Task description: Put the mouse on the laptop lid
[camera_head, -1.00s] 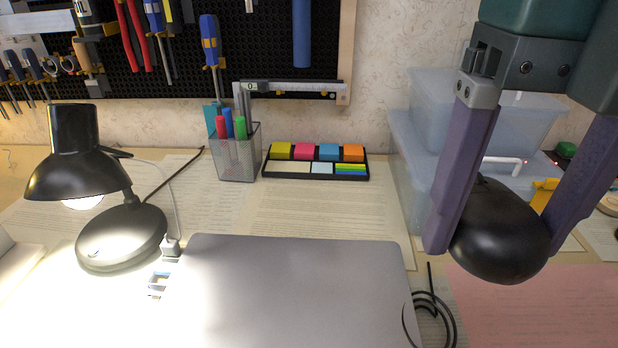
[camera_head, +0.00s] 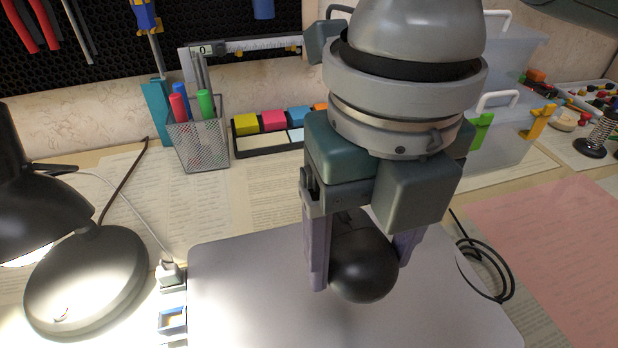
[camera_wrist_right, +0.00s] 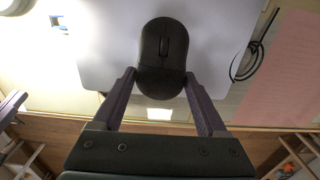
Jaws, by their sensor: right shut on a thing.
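The black mouse (camera_head: 362,268) is held between the purple fingers of my right gripper (camera_head: 358,272), over the right half of the closed grey laptop lid (camera_head: 250,290). In the right wrist view the mouse (camera_wrist_right: 163,46) lies between the two fingertips (camera_wrist_right: 160,82), with the pale lid (camera_wrist_right: 105,40) beneath it. I cannot tell whether the mouse touches the lid. The gripper hides part of the lid's far edge. My left gripper is not seen in the head view.
A black desk lamp (camera_head: 90,275) stands left of the laptop. A mesh pen cup (camera_head: 200,145) and a sticky-note tray (camera_head: 268,140) are behind it. A coiled black cable (camera_head: 490,285) and a pink sheet (camera_head: 560,240) lie at the right. The lid's left part is clear.

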